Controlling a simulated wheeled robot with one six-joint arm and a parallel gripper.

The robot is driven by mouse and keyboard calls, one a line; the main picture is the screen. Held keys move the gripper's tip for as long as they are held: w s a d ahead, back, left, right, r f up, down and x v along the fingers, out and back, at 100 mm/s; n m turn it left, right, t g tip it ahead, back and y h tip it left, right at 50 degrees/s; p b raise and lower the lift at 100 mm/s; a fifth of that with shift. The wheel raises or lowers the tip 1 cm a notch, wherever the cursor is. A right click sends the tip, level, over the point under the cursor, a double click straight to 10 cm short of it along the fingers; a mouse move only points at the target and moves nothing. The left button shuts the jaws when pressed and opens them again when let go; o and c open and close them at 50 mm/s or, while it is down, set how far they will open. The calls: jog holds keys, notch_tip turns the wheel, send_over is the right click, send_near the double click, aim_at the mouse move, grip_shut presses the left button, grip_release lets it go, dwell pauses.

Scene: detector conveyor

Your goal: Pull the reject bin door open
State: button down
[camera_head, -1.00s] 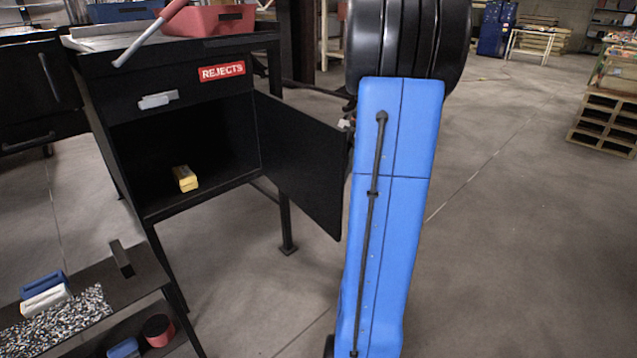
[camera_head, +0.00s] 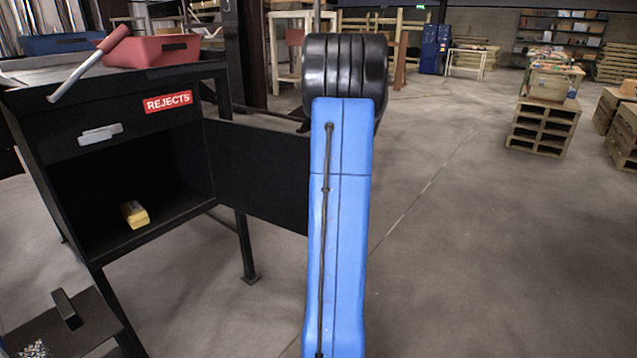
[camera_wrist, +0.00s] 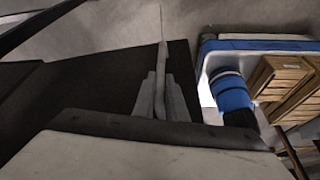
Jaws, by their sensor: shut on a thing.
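The reject bin is a black cabinet with a red REJECTS label (camera_head: 168,102). Its black door (camera_head: 260,175) stands swung wide open to the right, so the inside shows. A yellow block (camera_head: 135,214) lies on the bin floor. The door's free edge is hidden behind my blue arm in the head view. In the wrist view, my gripper (camera_wrist: 161,78) is shut on a thin pale strip, seemingly the door handle (camera_wrist: 162,25). The dark door panel (camera_wrist: 70,85) spreads to its left. The head view does not show my gripper.
A low black bench (camera_head: 90,325) is at bottom left. Wooden pallets (camera_head: 540,130) stand at the right. The floor right of my arm is clear.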

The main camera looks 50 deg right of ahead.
jog(key=c, duration=1.8)
grip_release()
jog(key=v, duration=1.7)
jog(key=shift+r, duration=0.25)
